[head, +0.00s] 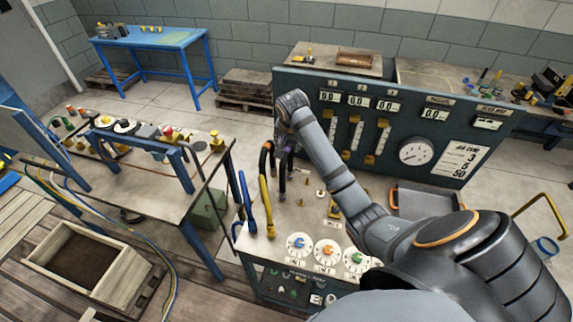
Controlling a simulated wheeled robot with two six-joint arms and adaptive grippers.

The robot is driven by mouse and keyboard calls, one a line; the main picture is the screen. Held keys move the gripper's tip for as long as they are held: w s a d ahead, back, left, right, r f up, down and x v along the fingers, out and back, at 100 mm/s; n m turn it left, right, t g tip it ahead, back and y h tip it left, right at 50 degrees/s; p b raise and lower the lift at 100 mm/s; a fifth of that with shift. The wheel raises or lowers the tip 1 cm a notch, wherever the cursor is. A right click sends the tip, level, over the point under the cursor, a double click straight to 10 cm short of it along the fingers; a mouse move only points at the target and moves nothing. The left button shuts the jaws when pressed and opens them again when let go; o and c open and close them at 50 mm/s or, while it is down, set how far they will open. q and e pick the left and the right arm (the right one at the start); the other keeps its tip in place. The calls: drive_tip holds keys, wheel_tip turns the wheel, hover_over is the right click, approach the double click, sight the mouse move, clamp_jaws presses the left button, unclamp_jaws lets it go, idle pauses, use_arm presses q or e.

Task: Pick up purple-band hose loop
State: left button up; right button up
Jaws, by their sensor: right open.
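The purple-band hose loop (283,174) is a dark loop with a purple patch near its top, standing on the small bench in the middle of the head view. My right gripper (288,140) points down right at the top of this loop. Its jaws are open. The wrist and fingers partly hide the loop's top, so I cannot tell whether they touch it or sit around it. A dark hose loop with an orange band (265,160) stands close on the left. My left gripper is not in view.
A yellow hose (265,208) and a blue hose (246,205) stand left of the dark loops. Several dials (327,252) line the bench front. A tall gauge panel (415,125) rises behind. A blue-framed table (130,160) stands to the left, with open floor beyond.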

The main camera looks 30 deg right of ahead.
sight(287, 149)
drive_tip(key=shift+x, duration=1.05)
drive_tip(key=shift+w+d+f, duration=0.15)
drive_tip(key=shift+w+d, duration=0.05)
drive_tip(key=shift+w, duration=0.1)
drive_tip(key=shift+p+x, duration=0.8)
drive_tip(key=shift+p, duration=0.4)
drive_tip(key=x, duration=0.2)
drive_tip(key=shift+f+p, duration=0.3)
drive_tip(key=shift+w+f, duration=0.15)
drive_tip(key=shift+f, duration=0.25)
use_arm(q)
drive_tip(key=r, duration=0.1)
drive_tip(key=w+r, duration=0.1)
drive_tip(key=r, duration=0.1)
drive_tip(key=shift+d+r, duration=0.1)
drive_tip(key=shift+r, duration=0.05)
use_arm(e)
drive_tip(key=shift+r, duration=0.1)
clamp_jaws()
